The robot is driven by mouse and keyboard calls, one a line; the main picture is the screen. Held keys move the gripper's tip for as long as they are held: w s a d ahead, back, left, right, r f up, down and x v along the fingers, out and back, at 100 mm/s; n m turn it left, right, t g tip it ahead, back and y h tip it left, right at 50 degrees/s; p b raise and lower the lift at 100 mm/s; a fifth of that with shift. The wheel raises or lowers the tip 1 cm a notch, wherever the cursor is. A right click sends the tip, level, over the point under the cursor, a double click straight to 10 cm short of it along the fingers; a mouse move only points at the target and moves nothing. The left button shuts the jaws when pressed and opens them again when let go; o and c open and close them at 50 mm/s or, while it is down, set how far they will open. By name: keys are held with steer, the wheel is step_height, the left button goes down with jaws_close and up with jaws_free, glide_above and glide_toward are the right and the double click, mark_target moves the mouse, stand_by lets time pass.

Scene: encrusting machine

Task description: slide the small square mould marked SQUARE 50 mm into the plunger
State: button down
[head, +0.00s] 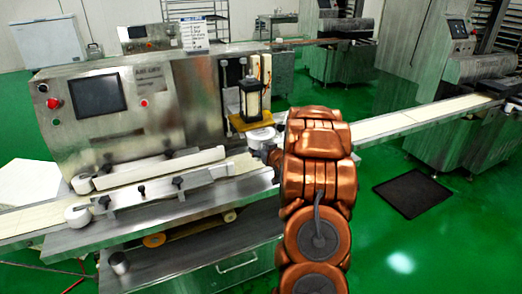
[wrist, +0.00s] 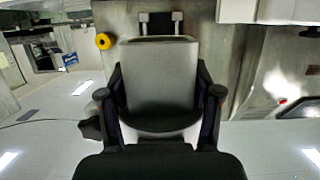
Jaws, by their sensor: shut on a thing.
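My gripper (wrist: 160,92) is shut on a grey, square-faced block, seemingly the mould (wrist: 159,72), with one dark finger on each side. No marking is readable on it, so I cannot confirm the size. Just beyond its far edge is a dark part between two light posts (wrist: 160,22); I cannot tell whether they touch. In the head view my copper-coloured arm hides my gripper and the mould. The likely plunger unit (head: 251,101), black-framed above a yellow plate, stands at the right end of the steel machine (head: 150,110), left of my arm.
A conveyor belt (head: 400,122) runs off to the right behind my arm. Steel rails (head: 165,190) and a lower shelf lie at the machine's front left. A yellow round knob (wrist: 103,41) is left of the mould. A black mat (head: 412,193) lies on open green floor.

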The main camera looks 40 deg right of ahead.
steer(key=shift+w+d, duration=0.1)
steer(key=shift+w, duration=0.2)
steer(key=shift+w+d, duration=0.1)
steer(key=shift+w, duration=0.15)
steer(key=shift+w+d+p, duration=0.15)
steer(key=shift+w+p, duration=0.15)
steer(key=shift+w, duration=0.05)
stand_by(0.5)
steer(key=shift+w+d, duration=0.1)
steer(key=shift+w, duration=0.15)
steer(key=shift+w+d+p, duration=0.3)
steer(key=shift+w+p, duration=0.1)
steer(key=shift+w, duration=0.45)
stand_by(0.9)
steer(key=shift+w+d+r, duration=0.1)
steer(key=shift+w, duration=0.25)
steer(key=shift+w+d+p, duration=0.3)
steer(key=shift+w+p, duration=0.2)
steer(key=shift+w, duration=0.4)
steer(key=shift+w+d+p, duration=0.3)
steer(key=shift+w+p, duration=0.15)
steer(key=shift+w, duration=0.4)
stand_by(1.0)
steer(key=shift+c, duration=0.7)
jaws_free()
steer(key=shift+o, duration=0.7)
